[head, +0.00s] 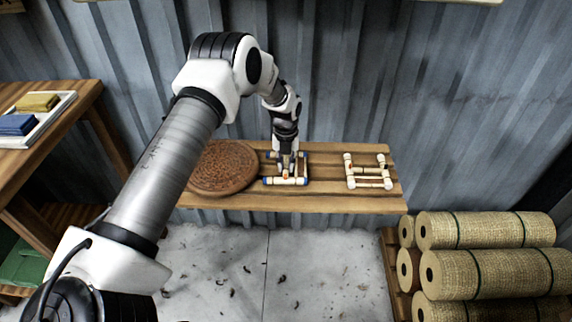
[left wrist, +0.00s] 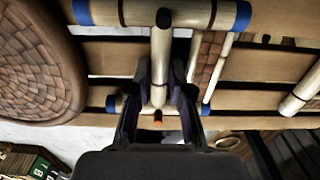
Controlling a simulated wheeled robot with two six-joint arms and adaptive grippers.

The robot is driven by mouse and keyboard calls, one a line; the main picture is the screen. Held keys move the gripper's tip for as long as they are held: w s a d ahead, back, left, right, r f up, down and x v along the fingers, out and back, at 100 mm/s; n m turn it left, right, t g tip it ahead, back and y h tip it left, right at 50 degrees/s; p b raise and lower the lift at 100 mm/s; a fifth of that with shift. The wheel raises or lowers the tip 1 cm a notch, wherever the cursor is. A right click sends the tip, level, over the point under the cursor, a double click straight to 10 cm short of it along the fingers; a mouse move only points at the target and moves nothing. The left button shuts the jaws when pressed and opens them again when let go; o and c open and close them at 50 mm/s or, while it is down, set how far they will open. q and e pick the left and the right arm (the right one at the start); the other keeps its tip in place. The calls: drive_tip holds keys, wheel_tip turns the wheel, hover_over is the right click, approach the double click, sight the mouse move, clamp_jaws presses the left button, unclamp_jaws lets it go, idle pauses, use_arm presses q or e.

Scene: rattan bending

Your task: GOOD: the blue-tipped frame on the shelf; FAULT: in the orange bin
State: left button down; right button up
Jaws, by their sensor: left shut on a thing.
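The blue-tipped frame (head: 298,181), of pale rods with blue ends, is at the middle of the slatted wooden shelf (head: 330,203). It also shows in the left wrist view (left wrist: 190,13). My left gripper (head: 287,163) reaches down to it from above. In the left wrist view its fingers (left wrist: 160,82) are shut on the frame's middle rod. A small orange spot shows on the frame. Whether the frame touches the slats or is slightly raised, I cannot tell. My right gripper and an orange bin are not in view.
A round woven brown piece (head: 224,168) lies left on the shelf. A second pale frame without blue tips (head: 370,184) lies to the right. Burlap rolls (head: 485,231) are stacked at lower right. A wooden table (head: 78,97) with a tray (head: 58,113) stands left.

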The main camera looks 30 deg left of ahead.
use_arm(q)
drive_tip(key=shift+f, duration=0.15)
idle(0.4)
drive_tip(key=c, duration=1)
unclamp_jaws()
wheel_tip(320, 180, up, 9)
drive_tip(key=p, duration=0.5)
drive_tip(key=shift+p, duration=0.35)
